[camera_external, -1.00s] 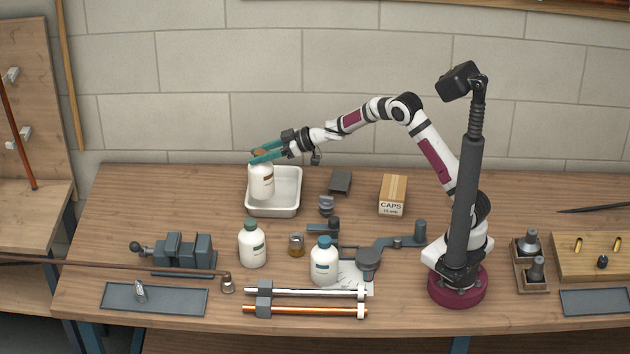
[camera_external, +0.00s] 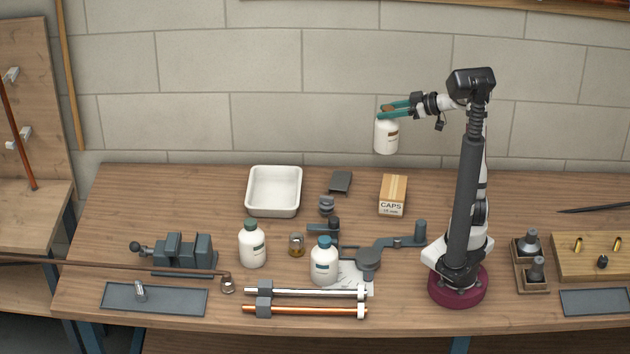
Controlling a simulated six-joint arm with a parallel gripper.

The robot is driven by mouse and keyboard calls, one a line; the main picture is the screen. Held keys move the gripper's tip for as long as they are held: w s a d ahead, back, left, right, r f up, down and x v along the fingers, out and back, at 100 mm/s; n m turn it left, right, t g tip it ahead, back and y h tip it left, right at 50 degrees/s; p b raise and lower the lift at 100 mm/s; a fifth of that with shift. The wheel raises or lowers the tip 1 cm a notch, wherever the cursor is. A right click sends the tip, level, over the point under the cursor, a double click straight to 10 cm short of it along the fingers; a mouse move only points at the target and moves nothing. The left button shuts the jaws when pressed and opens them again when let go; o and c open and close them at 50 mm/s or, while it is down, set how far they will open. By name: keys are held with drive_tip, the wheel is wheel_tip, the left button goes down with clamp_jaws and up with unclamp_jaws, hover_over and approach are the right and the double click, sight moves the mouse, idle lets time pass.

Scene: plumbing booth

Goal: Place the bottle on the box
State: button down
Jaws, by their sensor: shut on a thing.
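My gripper (camera_external: 389,109) is shut on a white bottle (camera_external: 386,136) with a brownish cap and holds it upright in the air. The bottle appears above the box (camera_external: 392,195), a small tan carton marked CAPS, with a clear gap between them. The box stands on the workbench at the back, right of centre. Two other white bottles stand on the bench: one with a green cap (camera_external: 252,244) and one with a blue cap (camera_external: 324,261).
An empty white tray (camera_external: 274,211) lies left of the box. A dark grey block (camera_external: 340,182), a small amber jar (camera_external: 296,245), a vise (camera_external: 184,252) and metal pipes (camera_external: 310,292) are on the bench. The bench right of the box is bare up to my arm.

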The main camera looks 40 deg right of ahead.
drive_tip(key=s+d+r+m+h, duration=0.15)
drive_tip(key=s+d, duration=0.35)
drive_tip(key=s, duration=0.9)
drive_tip(key=w+a+f, duration=0.7)
drive_tip(key=w+f, duration=0.1)
drive_tip(key=f, duration=0.3)
drive_tip(key=shift+w+t, duration=0.2)
drive_tip(key=shift+t, duration=0.1)
drive_tip(key=shift+f, duration=0.15)
drive_tip(key=shift+c, duration=2.1)
unclamp_jaws()
drive_tip(key=shift+f, duration=0.1)
